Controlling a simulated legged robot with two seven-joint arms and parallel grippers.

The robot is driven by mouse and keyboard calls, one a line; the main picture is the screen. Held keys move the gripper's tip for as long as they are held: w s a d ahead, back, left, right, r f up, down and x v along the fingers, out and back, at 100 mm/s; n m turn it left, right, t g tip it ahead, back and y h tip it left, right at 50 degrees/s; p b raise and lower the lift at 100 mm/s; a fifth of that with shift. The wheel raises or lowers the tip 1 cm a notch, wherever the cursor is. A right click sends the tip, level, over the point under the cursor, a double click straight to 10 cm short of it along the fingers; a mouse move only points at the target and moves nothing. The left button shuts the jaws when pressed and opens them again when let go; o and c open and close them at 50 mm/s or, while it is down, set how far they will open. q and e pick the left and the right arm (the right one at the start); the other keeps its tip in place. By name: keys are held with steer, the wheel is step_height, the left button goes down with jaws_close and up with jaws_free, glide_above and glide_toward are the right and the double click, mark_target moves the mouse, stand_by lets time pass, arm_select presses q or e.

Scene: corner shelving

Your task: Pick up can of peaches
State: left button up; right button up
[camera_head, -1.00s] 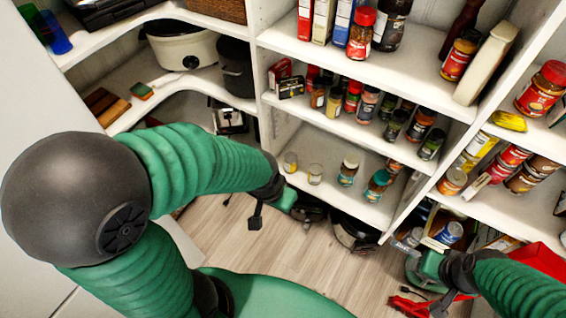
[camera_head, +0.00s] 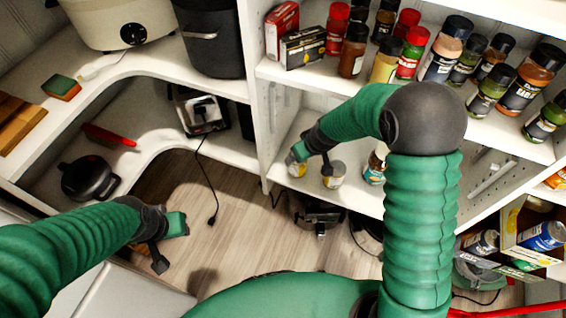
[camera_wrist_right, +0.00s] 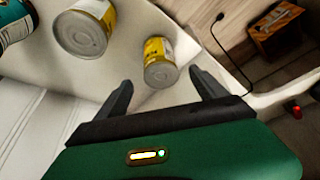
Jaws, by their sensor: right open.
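Two small yellow-labelled cans stand on the lower shelf. The left one (camera_head: 297,167) is partly hidden by my right gripper (camera_head: 310,157), and the other can (camera_head: 334,175) stands just right of it. Their labels are too small to read, so I cannot tell which holds peaches. In the right wrist view, my right gripper (camera_wrist_right: 158,84) is open and empty. One can (camera_wrist_right: 160,62) lies ahead between its fingers, apart from them; the second can (camera_wrist_right: 88,30) is to the left. My left gripper (camera_head: 168,240) hangs over the floor, away from the cans; its jaw state is unclear.
The shelf above (camera_head: 400,107) holds several spice jars close over my right arm. A shelf divider (camera_head: 254,100) rises left of the cans.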

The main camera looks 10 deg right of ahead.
steer(key=b+x, duration=0.3)
steer(key=x, duration=0.7)
steer(key=shift+f, duration=0.2)
steer(key=shift+r, duration=0.15)
jaws_close()
steer(key=shift+r, duration=0.1)
